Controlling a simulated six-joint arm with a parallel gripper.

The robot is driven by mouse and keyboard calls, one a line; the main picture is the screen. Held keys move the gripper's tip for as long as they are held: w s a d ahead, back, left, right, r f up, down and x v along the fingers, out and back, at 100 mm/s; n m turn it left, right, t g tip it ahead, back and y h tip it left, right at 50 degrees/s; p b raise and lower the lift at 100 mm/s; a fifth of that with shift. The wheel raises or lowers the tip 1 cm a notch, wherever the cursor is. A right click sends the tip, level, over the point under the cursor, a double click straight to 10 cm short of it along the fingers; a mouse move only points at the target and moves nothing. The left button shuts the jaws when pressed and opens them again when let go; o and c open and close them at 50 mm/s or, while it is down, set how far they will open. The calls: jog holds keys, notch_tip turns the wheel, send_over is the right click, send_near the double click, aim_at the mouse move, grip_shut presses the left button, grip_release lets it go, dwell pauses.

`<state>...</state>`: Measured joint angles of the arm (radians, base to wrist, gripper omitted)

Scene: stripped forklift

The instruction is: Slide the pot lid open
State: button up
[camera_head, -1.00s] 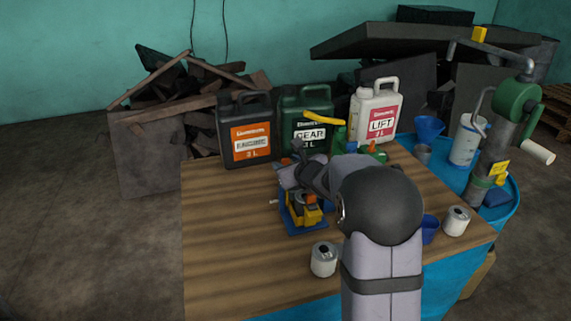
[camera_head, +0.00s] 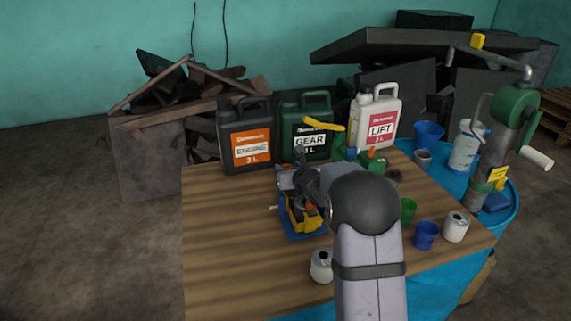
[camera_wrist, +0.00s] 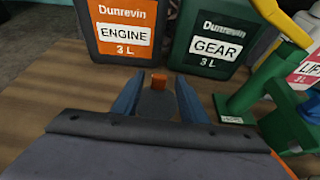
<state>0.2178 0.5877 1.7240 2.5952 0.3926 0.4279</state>
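In the wrist view the two blue fingers of my gripper (camera_wrist: 160,78) stand apart, with a gap between them. In that gap I see a dark flat piece (camera_wrist: 157,105) with a small orange knob (camera_wrist: 158,82), which looks like the pot lid. Neither finger clearly touches the knob. In the head view a yellow and dark fixture on a blue base (camera_head: 303,226) stands on the table below my wrist; it seems to be where the pot is. My wrist hides part of it. I cannot tell whether the lid is shifted.
Behind stand the black ENGINE can (camera_head: 246,136), the green GEAR can (camera_head: 307,130) and the white LIFT can (camera_head: 379,118). A green device with a yellow handle (camera_head: 324,124) stands at right. Pale tins and a blue cup (camera_head: 425,235) are nearer. The table's left side (camera_head: 225,240) is clear.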

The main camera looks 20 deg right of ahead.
aim_at(286, 166)
jog(key=shift+p+x, duration=0.65)
jog(key=shift+x, duration=1.15)
grip_shut()
jog(key=shift+f, duration=0.15)
